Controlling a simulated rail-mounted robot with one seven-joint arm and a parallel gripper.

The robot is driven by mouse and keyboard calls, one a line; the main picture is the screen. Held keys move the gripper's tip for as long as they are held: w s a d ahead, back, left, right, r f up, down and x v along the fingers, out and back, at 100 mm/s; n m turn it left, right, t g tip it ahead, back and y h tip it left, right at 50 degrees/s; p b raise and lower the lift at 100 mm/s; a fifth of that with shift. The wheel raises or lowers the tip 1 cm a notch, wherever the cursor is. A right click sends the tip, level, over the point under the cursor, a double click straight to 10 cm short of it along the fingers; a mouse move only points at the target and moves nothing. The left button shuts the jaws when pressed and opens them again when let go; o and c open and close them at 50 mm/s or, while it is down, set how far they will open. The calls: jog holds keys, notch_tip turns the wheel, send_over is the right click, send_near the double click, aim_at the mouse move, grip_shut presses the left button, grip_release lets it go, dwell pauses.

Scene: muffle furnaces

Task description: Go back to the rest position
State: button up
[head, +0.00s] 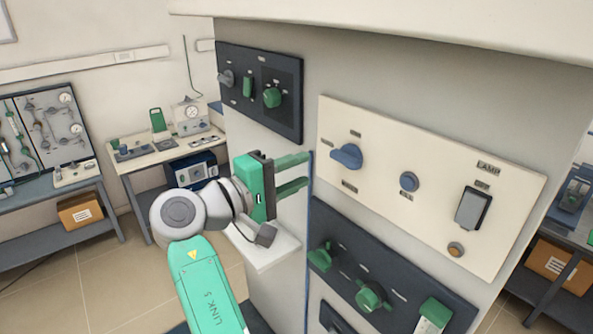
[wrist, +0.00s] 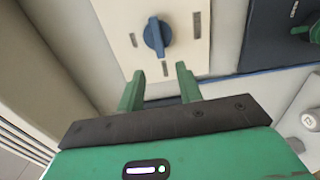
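My gripper (head: 306,169) is in front of the furnace's left edge in the head view, its two green fingers pointing right toward the cream panel (head: 430,200). The fingers are apart, with nothing between them. In the wrist view my gripper (wrist: 160,71) also shows open, fingertips just short of a blue knob (wrist: 157,37). A gap shows between the fingertips and the knob. The blue knob also shows in the head view (head: 347,155), at the left of the cream panel.
The cream panel also bears a round blue button (head: 409,181), a lamp switch (head: 473,208) and a small orange light (head: 456,250). Dark panels with green knobs lie above left (head: 260,90) and below (head: 385,270). Benches with equipment (head: 165,150) stand at the back left.

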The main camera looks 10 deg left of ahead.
jog(key=s+d+r+m+t+y, duration=0.2)
jog(key=s+r+m+t+y, duration=0.1)
jog(key=s, duration=0.6)
jog(key=s+d+r+m+t+y, duration=0.2)
jog(key=s+r+m+t+y, duration=0.1)
jog(key=s+r+t+y, duration=0.2)
jog(key=s+d+r+m+t+y, duration=0.3)
jog(key=s+r, duration=0.4)
jog(key=s, duration=0.6)
jog(key=shift+s+t+y, duration=0.25)
jog(key=shift+t+y, duration=0.25)
jog(key=shift+y, duration=0.5)
